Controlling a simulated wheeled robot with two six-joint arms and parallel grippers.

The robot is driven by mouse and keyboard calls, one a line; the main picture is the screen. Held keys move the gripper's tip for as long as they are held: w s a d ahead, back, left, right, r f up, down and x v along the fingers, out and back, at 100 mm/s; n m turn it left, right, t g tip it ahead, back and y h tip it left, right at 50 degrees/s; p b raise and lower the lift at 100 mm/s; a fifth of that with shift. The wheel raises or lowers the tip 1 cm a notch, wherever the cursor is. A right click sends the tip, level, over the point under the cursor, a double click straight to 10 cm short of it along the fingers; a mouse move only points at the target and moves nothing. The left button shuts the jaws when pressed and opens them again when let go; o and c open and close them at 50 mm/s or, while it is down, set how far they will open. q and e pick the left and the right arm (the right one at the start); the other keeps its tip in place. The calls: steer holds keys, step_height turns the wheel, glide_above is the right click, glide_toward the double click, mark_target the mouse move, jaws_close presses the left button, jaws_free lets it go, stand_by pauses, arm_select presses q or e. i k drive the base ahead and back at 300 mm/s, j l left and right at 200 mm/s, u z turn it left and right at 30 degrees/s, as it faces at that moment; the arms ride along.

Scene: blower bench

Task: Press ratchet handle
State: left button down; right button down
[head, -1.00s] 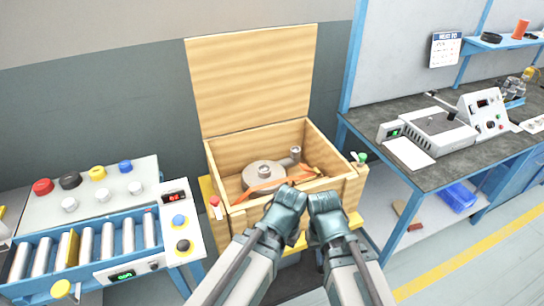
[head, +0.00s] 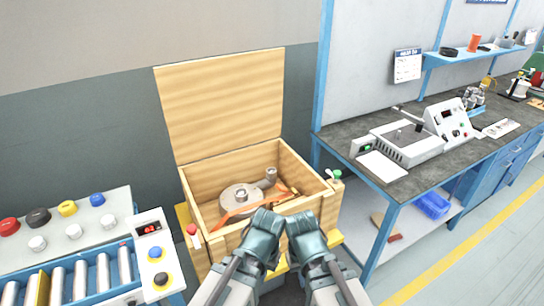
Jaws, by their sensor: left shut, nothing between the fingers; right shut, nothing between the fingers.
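A grey blower (head: 238,197) with an upright pipe stub sits inside the open wooden crate (head: 222,163). An orange strap (head: 236,213) runs across it. A small brownish piece at the strap's right end (head: 293,192) may be the ratchet and its handle; it is too small to tell. My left gripper (head: 264,218) is shut and empty at the crate's front edge, in front of the strap. My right gripper (head: 303,223) is shut and empty close beside it, at the front right. Both hide part of the crate's front wall.
The crate lid (head: 222,103) stands open at the back. A roller conveyor with a button panel (head: 75,222) is at the left. A dark workbench (head: 345,135) with a white machine (head: 410,143) is at the right.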

mark_target(281, 188)
steer(key=i+l+z, duration=0.1)
steer(key=i+l, duration=0.65)
